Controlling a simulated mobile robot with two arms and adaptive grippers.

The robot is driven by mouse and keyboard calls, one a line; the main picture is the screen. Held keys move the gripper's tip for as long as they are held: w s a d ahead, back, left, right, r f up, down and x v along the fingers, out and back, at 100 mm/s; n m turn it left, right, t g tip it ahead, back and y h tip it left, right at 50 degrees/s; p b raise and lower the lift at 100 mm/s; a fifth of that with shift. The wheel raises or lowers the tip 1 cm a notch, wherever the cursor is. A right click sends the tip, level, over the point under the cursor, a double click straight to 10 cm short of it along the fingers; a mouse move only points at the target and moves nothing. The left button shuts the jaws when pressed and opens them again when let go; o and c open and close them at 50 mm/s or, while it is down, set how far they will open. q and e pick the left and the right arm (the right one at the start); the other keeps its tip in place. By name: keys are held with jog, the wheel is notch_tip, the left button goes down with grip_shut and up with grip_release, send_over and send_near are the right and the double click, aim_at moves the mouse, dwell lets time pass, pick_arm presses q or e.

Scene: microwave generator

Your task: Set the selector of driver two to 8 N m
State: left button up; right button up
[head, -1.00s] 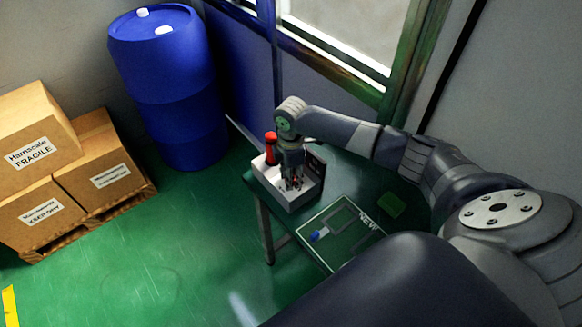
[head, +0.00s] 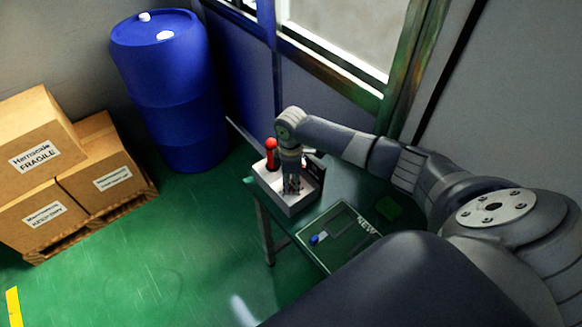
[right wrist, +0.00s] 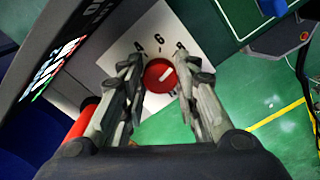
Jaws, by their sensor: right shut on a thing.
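The driver station is a pale box (head: 299,205) on the green table. Its round red selector knob (right wrist: 151,82) shows in the right wrist view on a white face, with the marks 4, 6 and 8 around it. The knob's white pointer line slants up and right, toward the 8 side. My right gripper (right wrist: 160,76) is shut on the knob, one finger on each side. In the head view my right gripper (head: 291,190) reaches down over the box and hides the knob. A red upright handle (head: 271,153) stands at the box's back left. My left gripper is not in view.
On the table (head: 330,262), an outlined area marked NEW holds a small blue item (head: 315,239). A blue barrel (head: 170,95) and cartons (head: 45,150) stand left. The floor before the table is clear.

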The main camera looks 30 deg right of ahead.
aim_at(291, 184)
jog(key=o, duration=1.1)
jog(key=shift+c, duration=0.2)
notch_tip(291, 184, up, 12)
